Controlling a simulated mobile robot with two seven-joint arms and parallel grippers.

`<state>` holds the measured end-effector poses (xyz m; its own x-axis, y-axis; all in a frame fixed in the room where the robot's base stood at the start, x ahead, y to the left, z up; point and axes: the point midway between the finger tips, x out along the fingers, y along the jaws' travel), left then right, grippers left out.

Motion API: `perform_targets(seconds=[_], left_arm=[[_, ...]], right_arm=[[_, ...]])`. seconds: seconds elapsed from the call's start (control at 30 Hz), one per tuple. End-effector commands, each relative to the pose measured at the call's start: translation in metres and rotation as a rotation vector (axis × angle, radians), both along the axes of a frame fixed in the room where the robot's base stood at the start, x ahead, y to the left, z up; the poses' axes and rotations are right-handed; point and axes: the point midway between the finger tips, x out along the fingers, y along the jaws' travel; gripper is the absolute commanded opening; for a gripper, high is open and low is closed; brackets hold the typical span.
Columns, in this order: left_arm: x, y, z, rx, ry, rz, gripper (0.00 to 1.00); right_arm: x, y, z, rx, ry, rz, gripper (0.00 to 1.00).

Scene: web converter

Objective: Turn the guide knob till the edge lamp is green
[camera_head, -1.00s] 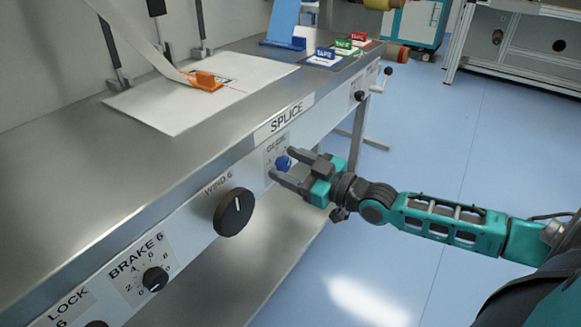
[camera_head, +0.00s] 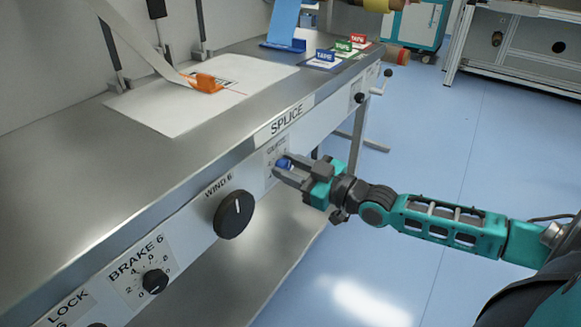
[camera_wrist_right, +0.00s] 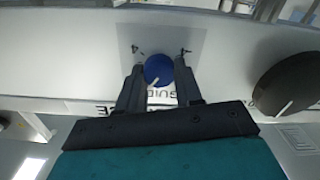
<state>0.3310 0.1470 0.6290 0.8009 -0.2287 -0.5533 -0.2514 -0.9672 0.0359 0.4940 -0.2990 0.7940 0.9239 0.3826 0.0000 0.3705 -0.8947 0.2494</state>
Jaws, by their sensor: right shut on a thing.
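The guide knob (camera_head: 283,164) is small and blue, on the front panel under the SPLICE label. My right gripper (camera_head: 281,168) is shut on it. In the right wrist view the blue knob (camera_wrist_right: 158,70) sits between the two fingers of my right gripper (camera_wrist_right: 159,78), and its white pointer line shows at the lower left of its face. The fingers hide part of the scale around it. I cannot make out an edge lamp or its colour. My left gripper is not in view.
A large black WIND knob (camera_head: 233,214) sits left of the guide knob, with a smaller BRAKE knob (camera_head: 155,281) further left. A black-handled crank (camera_head: 388,73) sticks out at the panel's far end. Open blue floor (camera_head: 430,140) lies to the right.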

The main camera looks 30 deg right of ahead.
Motion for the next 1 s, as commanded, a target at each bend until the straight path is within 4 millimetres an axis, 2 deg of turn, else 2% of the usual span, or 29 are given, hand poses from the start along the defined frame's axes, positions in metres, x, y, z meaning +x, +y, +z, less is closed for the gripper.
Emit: perform_targets(seconds=[0.17,0.7,1.0], left_arm=[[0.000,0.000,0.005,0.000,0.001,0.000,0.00],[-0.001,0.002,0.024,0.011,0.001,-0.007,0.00],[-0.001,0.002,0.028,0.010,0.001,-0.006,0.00]], right_arm=[[0.000,0.000,0.001,0.052,0.023,0.001,0.04],[0.000,-0.001,0.001,0.373,0.156,0.001,0.04],[0.001,-0.001,0.000,0.464,0.192,0.001,0.04]])
